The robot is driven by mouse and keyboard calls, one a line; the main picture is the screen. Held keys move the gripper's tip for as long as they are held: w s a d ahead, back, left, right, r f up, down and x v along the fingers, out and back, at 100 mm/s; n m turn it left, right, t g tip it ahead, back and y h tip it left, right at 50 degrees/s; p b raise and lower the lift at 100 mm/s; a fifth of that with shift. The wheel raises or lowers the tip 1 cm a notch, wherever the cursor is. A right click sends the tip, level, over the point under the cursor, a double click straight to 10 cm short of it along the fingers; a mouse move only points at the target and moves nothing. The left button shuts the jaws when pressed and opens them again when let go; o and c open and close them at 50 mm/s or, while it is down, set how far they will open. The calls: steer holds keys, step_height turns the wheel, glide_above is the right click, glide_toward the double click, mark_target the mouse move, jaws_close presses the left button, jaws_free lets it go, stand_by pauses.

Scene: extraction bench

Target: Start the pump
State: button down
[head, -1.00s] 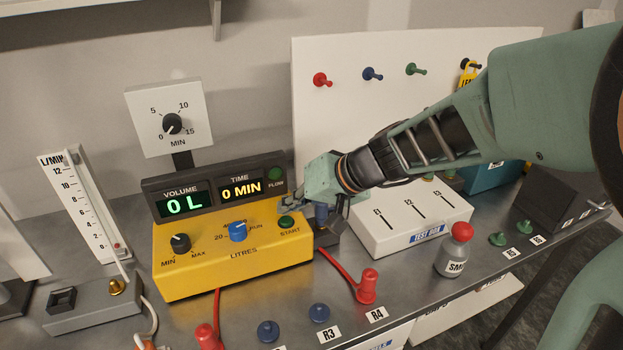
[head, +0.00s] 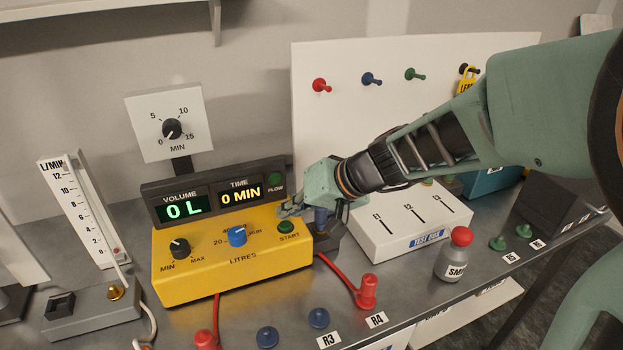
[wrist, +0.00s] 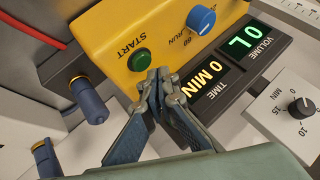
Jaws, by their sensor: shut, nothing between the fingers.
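The yellow pump (head: 235,268) stands on the bench. Its display reads volume 0 L (head: 183,208) and time 0 MIN. The green START button (head: 287,226) is at the right of its sloped face, and it also shows in the wrist view (wrist: 140,59). The blue litres knob (head: 237,236) and the black min-max knob (head: 180,246) are to its left. My gripper (head: 285,209) is shut and empty, its fingertips just behind the START button. In the wrist view the closed fingertips (wrist: 160,82) appear close beside the button; I cannot tell whether they touch the pump.
A timer dial (head: 172,128) stands behind the pump and a flow meter (head: 85,205) at left. A blue connector (wrist: 88,103) is close to my gripper. The white test box (head: 412,222), grey bottle (head: 455,254) and red plug (head: 367,291) are to the right.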

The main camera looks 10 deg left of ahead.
mark_target(289, 226)
steer(key=shift+f, duration=0.1)
stand_by(0.3)
steer(key=shift+f+b, duration=0.4)
steer(key=shift+b, duration=0.4)
steer(key=shift+f+b, duration=0.35)
steer(key=shift+b, duration=0.25)
stand_by(0.4)
steer(key=shift+r, duration=0.15)
steer(key=shift+r+p, duration=0.35)
steer(key=shift+r, duration=0.35)
steer(key=shift+r, duration=0.1)
steer(key=shift+r+p, duration=1.5)
steer(key=shift+r, duration=0.95)
steer(key=shift+f, duration=0.1)
